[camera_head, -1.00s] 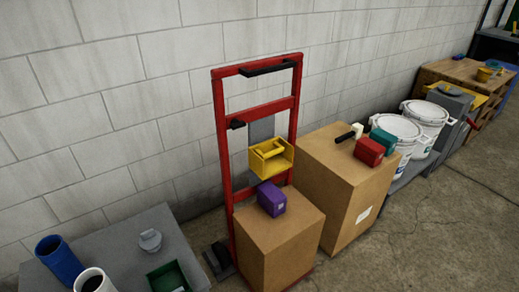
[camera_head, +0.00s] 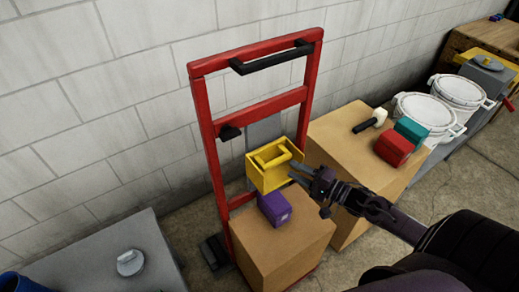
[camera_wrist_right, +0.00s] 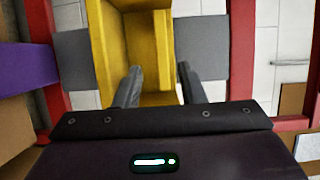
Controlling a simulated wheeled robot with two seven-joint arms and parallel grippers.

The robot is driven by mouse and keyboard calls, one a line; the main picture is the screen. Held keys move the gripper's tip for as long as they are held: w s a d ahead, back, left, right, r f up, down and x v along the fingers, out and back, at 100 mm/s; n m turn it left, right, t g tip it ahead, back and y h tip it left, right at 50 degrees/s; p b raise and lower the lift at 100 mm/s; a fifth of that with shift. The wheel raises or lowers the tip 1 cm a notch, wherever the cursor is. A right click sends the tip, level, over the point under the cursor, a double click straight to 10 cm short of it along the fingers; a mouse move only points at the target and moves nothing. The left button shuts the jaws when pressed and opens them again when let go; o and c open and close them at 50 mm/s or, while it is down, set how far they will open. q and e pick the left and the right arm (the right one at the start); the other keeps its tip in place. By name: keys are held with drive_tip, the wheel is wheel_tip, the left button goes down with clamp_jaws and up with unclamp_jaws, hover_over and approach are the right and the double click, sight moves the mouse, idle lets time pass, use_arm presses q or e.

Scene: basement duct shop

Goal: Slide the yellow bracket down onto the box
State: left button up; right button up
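The yellow bracket (camera_head: 264,179), a tray-like piece with a raised handle bar, sits on the grey upright plate (camera_head: 262,131) of a red hand truck (camera_head: 213,166). It is above the cardboard box (camera_head: 285,255), on which a purple block (camera_head: 274,208) stands. My right gripper (camera_head: 295,171) is at the bracket's right side. In the right wrist view, its fingers (camera_wrist_right: 160,78) are open, with the yellow handle bar (camera_wrist_right: 161,45) ahead between them; contact cannot be told. My left gripper is not in view.
A larger cardboard box (camera_head: 340,150) at right carries a red block (camera_head: 393,149), a teal block (camera_head: 411,130) and a mallet (camera_head: 370,121). White buckets (camera_head: 425,113) stand beyond. A grey table (camera_head: 105,262) is at lower left. The block wall is behind.

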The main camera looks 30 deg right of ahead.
sight(279, 163)
drive_tip(key=shift+w+a+r, duration=0.15)
drive_tip(key=shift+w+a, duration=0.2)
drive_tip(key=shift+x, duration=3.15)
drive_tip(key=shift+c, duration=0.2)
clamp_jaws()
